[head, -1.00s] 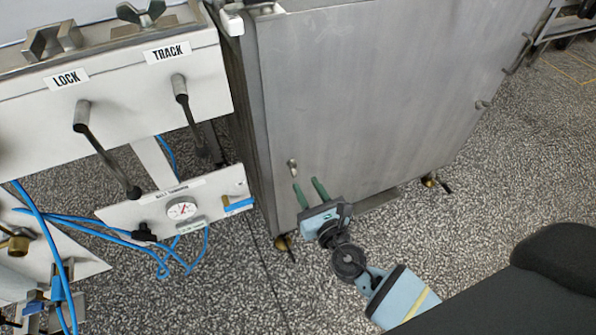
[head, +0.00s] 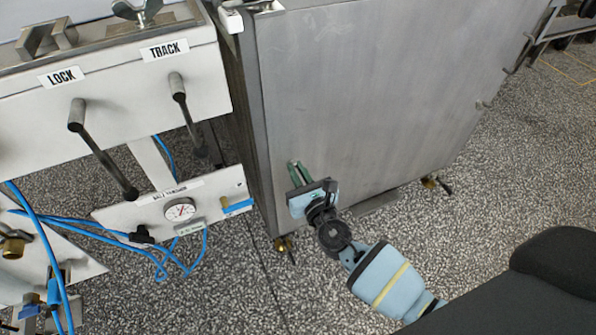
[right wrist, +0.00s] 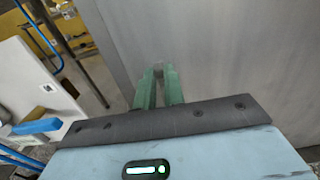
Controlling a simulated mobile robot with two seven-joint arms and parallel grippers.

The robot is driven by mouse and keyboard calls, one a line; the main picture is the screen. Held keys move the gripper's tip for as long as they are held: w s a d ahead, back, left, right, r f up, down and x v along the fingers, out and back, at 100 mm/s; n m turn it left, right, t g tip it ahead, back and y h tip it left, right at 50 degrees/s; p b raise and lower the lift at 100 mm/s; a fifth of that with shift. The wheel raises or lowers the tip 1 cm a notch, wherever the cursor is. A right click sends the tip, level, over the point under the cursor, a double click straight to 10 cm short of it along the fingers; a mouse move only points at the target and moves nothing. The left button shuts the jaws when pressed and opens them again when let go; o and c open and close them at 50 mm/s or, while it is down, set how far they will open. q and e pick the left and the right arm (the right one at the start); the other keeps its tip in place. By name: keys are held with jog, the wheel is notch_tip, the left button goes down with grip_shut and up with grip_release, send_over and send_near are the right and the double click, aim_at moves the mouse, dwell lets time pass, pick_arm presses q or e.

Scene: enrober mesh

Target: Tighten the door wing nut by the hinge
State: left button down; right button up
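The cabinet's grey metal door (head: 370,90) fills the middle of the head view. A small wing nut sits low on its left side, mostly covered by my right gripper (head: 297,167). In the right wrist view the nut (right wrist: 158,64) shows as a small pale piece at the tips of the green fingers (right wrist: 159,78). The fingers are close together, with the nut between their tips, and look shut on it. A second small fitting (head: 483,104) is on the door's right side. My left gripper is not in view.
A white panel with LOCK (head: 63,77) and TRACK (head: 165,50) levers stands at the left. Below it are a gauge plate (head: 180,210) and blue hoses (head: 90,225).

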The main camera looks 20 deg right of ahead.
grip_shut()
pick_arm(q)
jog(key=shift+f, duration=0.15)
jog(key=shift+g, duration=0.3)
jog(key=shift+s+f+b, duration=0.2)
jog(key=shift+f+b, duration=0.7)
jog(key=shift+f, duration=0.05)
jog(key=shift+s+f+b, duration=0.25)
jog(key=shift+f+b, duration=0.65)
jog(key=shift+b, duration=0.05)
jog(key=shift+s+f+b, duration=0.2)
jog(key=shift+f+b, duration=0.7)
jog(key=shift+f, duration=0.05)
pick_arm(e)
jog(key=shift+d+f+m, duration=0.3)
jog(key=shift+f+m, duration=0.05)
jog(key=shift+m, duration=2.65)
jog(key=shift+d+f+m, duration=0.3)
jog(key=shift+d+m, duration=0.05)
jog(key=shift+m, duration=2.65)
jog(key=shift+d+f+m, duration=0.3)
jog(key=shift+f+m, duration=0.05)
jog(key=shift+m, duration=2.65)
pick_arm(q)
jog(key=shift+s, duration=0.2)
pick_arm(e)
jog(key=o, duration=0.6)
grip_release()
jog(key=shift+o, duration=0.2)
